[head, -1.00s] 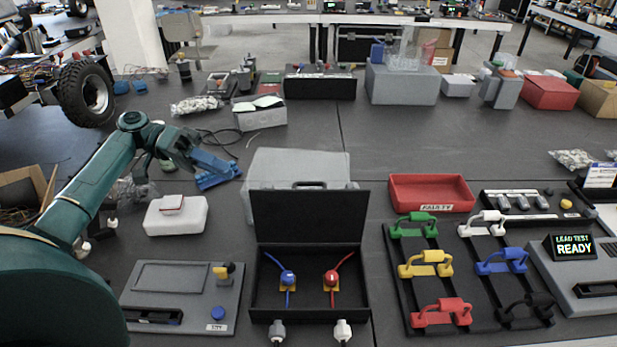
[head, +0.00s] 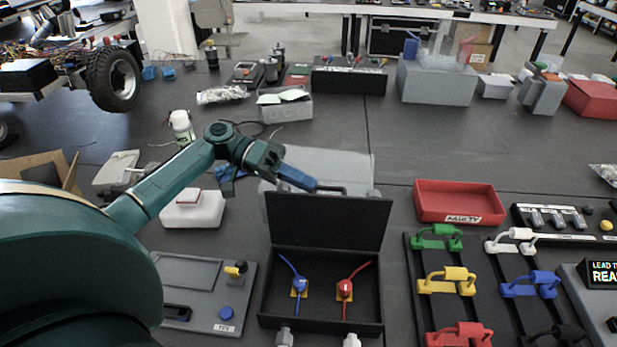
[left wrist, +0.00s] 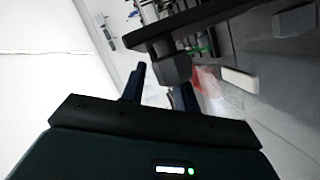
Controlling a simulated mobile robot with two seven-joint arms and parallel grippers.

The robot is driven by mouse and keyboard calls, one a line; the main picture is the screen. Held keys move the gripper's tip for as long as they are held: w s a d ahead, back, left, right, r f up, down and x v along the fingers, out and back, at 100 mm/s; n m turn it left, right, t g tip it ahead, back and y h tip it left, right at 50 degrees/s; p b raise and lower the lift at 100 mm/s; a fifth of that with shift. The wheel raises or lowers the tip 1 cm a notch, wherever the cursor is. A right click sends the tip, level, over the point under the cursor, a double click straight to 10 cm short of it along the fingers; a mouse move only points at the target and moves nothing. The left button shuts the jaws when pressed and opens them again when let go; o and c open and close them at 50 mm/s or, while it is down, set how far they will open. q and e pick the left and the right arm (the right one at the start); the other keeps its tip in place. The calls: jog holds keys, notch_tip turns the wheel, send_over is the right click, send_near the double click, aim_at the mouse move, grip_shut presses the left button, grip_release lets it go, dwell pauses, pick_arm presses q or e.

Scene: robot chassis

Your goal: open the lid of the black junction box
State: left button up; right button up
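The black junction box (head: 275,311) sits at the front centre of the table. Its lid (head: 328,221) stands up at the back, so the box is open. Inside are a blue connector (head: 299,284) and a red connector (head: 345,288), each with a wire. My left gripper (head: 312,185), with blue fingers, is just above the lid's upper left edge. In the left wrist view the two fingers (left wrist: 162,88) are apart, with a dark block beyond them; contact with the lid cannot be told. My right gripper is out of view.
A grey case (head: 320,163) lies behind the lid. A grey panel (head: 195,275) is left of the box, and a rack with coloured handles (head: 415,290) is on the right. A red tray (head: 458,200) stands behind the rack. Bare table lies beyond the grey case.

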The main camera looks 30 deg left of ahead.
pick_arm(q)
jog(key=shift+w+d+f, duration=0.1)
jog(key=shift+d+f, duration=0.05)
jog(key=shift+d, duration=0.45)
grip_shut()
